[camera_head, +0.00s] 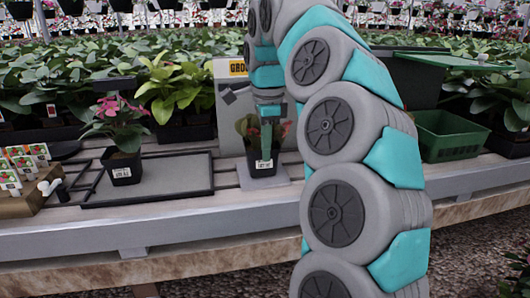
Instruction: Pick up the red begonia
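A small plant with reddish-orange blooms, likely the red begonia (246,128), stands upright in a black pot with a white label on a grey slab on the bench. My gripper (267,140) points down right at this plant, and its teal finger overlaps the foliage just above the pot's label. The arm and finger hide part of the leaves. I cannot tell whether the fingers touch the plant or how far apart they are.
A pink-flowered potted plant (120,120) stands on a black-rimmed tray (178,178) to the left. Seed packets (22,168) sit at far left. A green crate (448,135) is at right. Dense potted foliage fills the back. The bench's front edge (180,235) is clear.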

